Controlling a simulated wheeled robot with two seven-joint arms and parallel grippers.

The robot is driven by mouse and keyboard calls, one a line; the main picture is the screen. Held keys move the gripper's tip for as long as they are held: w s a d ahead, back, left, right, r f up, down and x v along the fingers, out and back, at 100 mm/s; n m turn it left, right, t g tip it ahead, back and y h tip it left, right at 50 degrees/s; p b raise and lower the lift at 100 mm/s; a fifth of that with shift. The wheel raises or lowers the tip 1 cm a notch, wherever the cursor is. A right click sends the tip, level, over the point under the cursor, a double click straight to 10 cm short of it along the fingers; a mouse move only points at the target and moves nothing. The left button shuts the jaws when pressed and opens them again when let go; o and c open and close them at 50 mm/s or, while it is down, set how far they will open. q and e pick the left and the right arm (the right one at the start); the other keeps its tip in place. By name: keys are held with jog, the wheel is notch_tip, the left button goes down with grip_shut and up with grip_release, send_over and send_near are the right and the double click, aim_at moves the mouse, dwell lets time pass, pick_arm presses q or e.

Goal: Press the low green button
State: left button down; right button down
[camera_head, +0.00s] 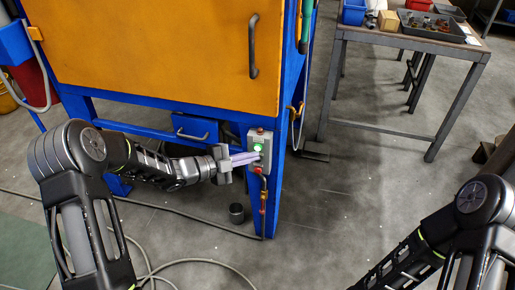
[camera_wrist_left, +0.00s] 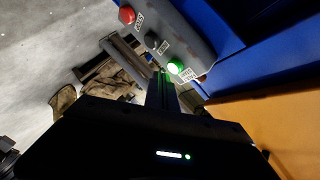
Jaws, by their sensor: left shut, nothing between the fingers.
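A grey control box (camera_head: 268,139) is fixed to the blue post of the machine. On it a green button (camera_head: 258,147) glows, and it also shows lit in the left wrist view (camera_wrist_left: 174,67). In that view a dark button (camera_wrist_left: 151,40) and a red button (camera_wrist_left: 127,14) line up with it. My left gripper (camera_head: 257,157) is shut and empty, its fingers pointing right at the box, just below the green glow. In the left wrist view its fingertips (camera_wrist_left: 162,75) are beside the green button; I cannot tell whether they touch. My right gripper is out of view.
The blue machine carries a large orange door (camera_head: 160,50) with a dark handle (camera_head: 253,47). A metal table (camera_head: 400,42) with bins and a tray stands at the back right. Cables (camera_head: 200,262) lie on the floor. The floor between machine and table is mostly clear.

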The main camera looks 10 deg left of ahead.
pick_arm(q)
jog(key=shift+s, duration=0.1)
jog(key=s, duration=0.4)
jog(key=shift+s+a, duration=0.15)
jog(key=shift+s, duration=0.25)
dwell(0.7)
